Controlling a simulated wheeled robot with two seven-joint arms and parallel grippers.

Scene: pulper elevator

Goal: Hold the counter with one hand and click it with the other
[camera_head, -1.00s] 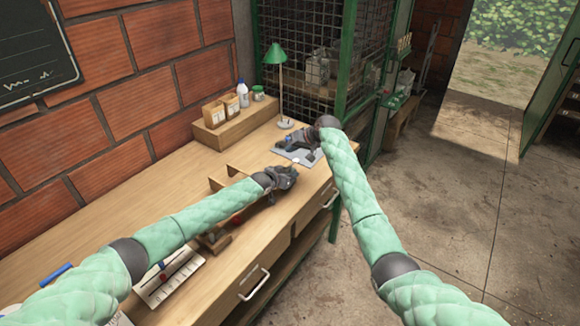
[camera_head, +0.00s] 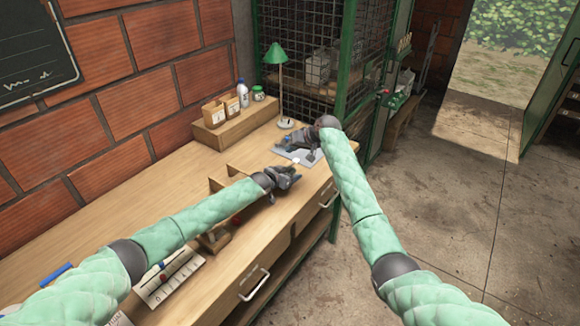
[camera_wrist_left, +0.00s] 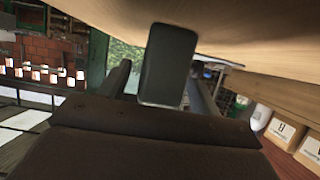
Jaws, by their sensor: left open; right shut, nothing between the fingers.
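My left gripper (camera_head: 290,178) is open, low over the front part of the wooden bench. In the left wrist view its fingers (camera_wrist_left: 160,90) stand apart. A dark rounded block (camera_wrist_left: 168,65) shows between them; I cannot tell whether it is the counter or touches the fingers. My right gripper (camera_head: 284,147) is shut and empty, farther back over a pale grey sheet (camera_head: 309,159). A small blue spot shows beside it, too small to identify. I cannot make out the counter for certain in the head view.
The bench (camera_head: 160,186) has wooden dividers near my left forearm. A green lamp (camera_head: 276,54), a bottle (camera_head: 242,93) and paper bags on a wooden riser (camera_head: 232,124) stand at the back. A mesh cage (camera_head: 310,50) closes the far end. Floor at right is clear.

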